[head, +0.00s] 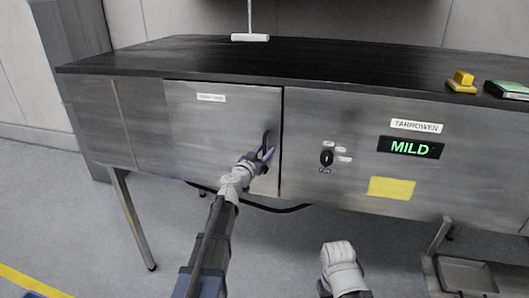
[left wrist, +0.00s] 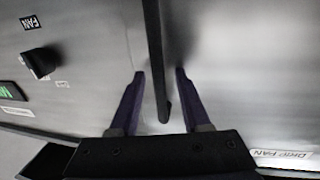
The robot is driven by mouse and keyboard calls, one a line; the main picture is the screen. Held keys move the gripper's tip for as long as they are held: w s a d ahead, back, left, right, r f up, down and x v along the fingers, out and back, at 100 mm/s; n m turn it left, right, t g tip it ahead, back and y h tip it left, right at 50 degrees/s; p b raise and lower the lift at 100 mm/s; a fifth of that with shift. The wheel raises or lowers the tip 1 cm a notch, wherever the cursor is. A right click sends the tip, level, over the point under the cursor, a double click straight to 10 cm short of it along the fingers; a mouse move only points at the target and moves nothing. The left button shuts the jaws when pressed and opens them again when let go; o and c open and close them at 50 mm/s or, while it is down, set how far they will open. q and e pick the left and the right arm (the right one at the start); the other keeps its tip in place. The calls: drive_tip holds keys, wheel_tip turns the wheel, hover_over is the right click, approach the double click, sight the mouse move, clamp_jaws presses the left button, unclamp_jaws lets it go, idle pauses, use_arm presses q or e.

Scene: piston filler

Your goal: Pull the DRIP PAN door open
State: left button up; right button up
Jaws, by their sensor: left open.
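The DRIP PAN door (head: 215,135) is a grey metal panel on the left of the cabinet front. A dark seam runs down its right edge, and I cannot tell whether it is slightly ajar. Its small label also shows in the left wrist view (left wrist: 281,154). The black bar handle (head: 265,141) is near the door's right edge. My left gripper (head: 263,155) is open at the handle. In the left wrist view the handle (left wrist: 155,60) passes between the two spread fingers, with a gap on each side. My right gripper (head: 341,260) is low in the head view, its fingers not distinguishable.
Right of the door are a black knob (head: 326,157), a green MILD display (head: 410,147) and a yellow note (head: 391,187). Yellow pieces (head: 462,82) lie on the black top (head: 300,62). A dark curved bar (head: 262,207) hangs below the door. The floor in front is clear.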

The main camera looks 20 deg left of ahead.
use_arm(q)
clamp_jaws()
idle(1.4)
